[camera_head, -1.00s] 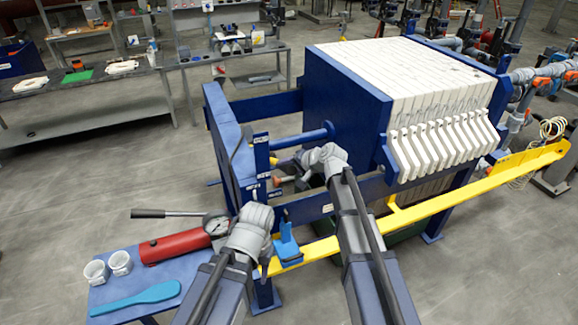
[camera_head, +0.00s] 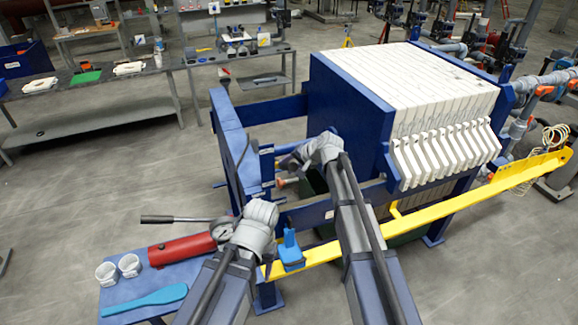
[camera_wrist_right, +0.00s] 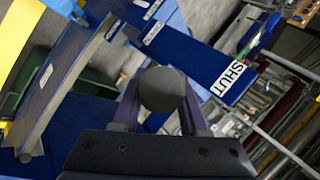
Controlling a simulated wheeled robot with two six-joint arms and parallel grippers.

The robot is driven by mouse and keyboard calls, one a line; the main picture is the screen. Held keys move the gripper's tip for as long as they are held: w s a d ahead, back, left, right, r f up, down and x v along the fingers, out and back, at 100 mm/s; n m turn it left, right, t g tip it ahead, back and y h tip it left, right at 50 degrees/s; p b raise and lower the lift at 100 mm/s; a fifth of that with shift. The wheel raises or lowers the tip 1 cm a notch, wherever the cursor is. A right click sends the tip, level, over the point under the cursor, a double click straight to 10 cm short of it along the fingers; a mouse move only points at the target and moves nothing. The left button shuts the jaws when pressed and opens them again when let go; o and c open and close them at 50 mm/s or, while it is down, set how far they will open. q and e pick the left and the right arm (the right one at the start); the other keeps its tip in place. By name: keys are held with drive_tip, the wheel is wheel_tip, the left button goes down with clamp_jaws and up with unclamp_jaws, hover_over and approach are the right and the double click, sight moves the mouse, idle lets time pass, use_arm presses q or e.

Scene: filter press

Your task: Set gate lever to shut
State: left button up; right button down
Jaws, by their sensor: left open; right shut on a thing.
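In the right wrist view my right gripper (camera_wrist_right: 162,108) is shut on the dark round knob of the gate lever (camera_wrist_right: 162,88). A blue bar with a white SHUT label (camera_wrist_right: 232,78) runs behind the knob; the label is to the knob's right and apart from it. Other white labels sit further up the bar, too small to read surely. In the head view my right gripper (camera_head: 291,162) is at the press's blue end frame, and my wrist hides the lever. My left gripper (camera_head: 255,232) is lower, above the press's front; its fingers are mostly hidden by the wrist.
The filter press (camera_head: 350,95) holds several white plates (camera_head: 430,85). A yellow rail (camera_head: 440,207) with a blue block (camera_head: 291,252) runs along its front. A blue side table (camera_head: 130,312) bears a red cylinder (camera_head: 180,247), two white cups and a blue paddle. Floor at left is clear.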

drive_tip(key=c, duration=0.9)
unclamp_jaws()
drive_tip(key=shift+w+r, duration=0.25)
drive_tip(key=shift+w, duration=0.1)
drive_tip(key=o, duration=0.5)
drive_tip(key=shift+s+a, duration=0.1)
drive_tip(key=shift+c, duration=0.2)
drive_tip(key=shift+f, duration=0.1)
drive_tip(key=shift+s, duration=0.1)
